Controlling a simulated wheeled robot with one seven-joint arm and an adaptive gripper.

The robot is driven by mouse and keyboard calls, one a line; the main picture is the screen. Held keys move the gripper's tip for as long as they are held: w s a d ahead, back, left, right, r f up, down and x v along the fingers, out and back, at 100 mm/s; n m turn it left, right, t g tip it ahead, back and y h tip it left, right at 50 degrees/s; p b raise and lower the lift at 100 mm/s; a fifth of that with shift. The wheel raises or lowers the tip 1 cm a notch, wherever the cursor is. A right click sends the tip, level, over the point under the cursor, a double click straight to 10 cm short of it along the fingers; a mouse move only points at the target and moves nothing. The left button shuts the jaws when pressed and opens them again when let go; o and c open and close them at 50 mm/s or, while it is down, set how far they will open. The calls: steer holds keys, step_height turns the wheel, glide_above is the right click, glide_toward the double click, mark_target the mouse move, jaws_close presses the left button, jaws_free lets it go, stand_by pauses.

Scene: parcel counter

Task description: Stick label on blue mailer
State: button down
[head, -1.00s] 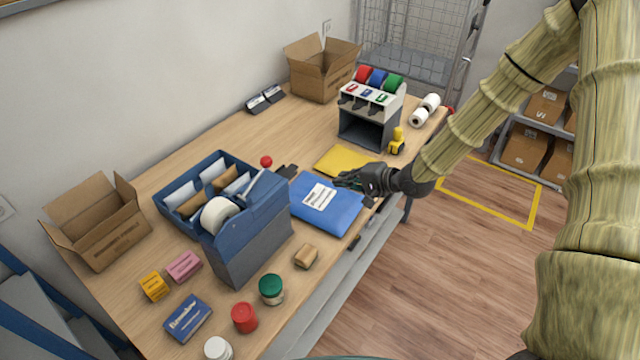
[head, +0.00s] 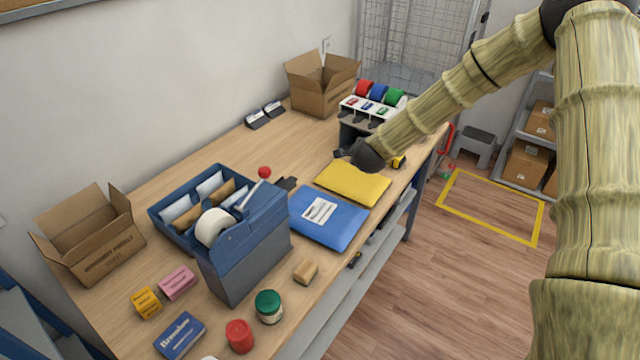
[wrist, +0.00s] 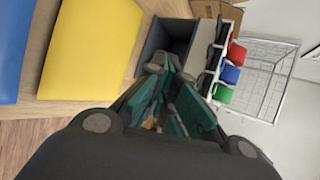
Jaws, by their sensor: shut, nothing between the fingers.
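The blue mailer (head: 345,222) lies flat on the counter near its front edge. A white printed label (head: 319,209) lies on its upper left part. A corner of the mailer shows at the left of the wrist view (wrist: 12,40). My gripper (wrist: 168,88) is shut and empty, its green-padded fingers pointing at the grey dispenser. In the head view it is mostly hidden behind my arm, beyond the yellow mailer (head: 352,184) and apart from the blue one. The dispenser (head: 372,112) holds red, blue and green rolls, which also show in the wrist view (wrist: 229,74).
A blue tape dispenser (head: 243,250) and a blue tray (head: 158,213) of envelopes stand left of the blue mailer. Small boxes and jars lie at the near end. Open cartons (head: 320,84) (head: 92,238) stand at the back and left.

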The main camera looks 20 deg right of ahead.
steer(key=f+m+g+h, duration=0.1)
steer(key=m+g, duration=0.1)
steer(key=m+g+y+b, duration=0.4)
steer(key=m+g+b, duration=0.1)
steer(key=m+g, duration=0.4)
glide_toward(320, 210)
step_height(320, 210, down, 5)
steer(key=b, duration=0.5)
steer(key=shift+s+d+r, duration=0.1)
steer(key=shift+r, duration=0.1)
steer(key=shift+f+b, duration=0.3)
steer(key=shift+f, duration=1.25)
steer(key=shift+r, duration=0.15)
step_height(320, 210, up, 8)
steer(key=p, duration=0.6)
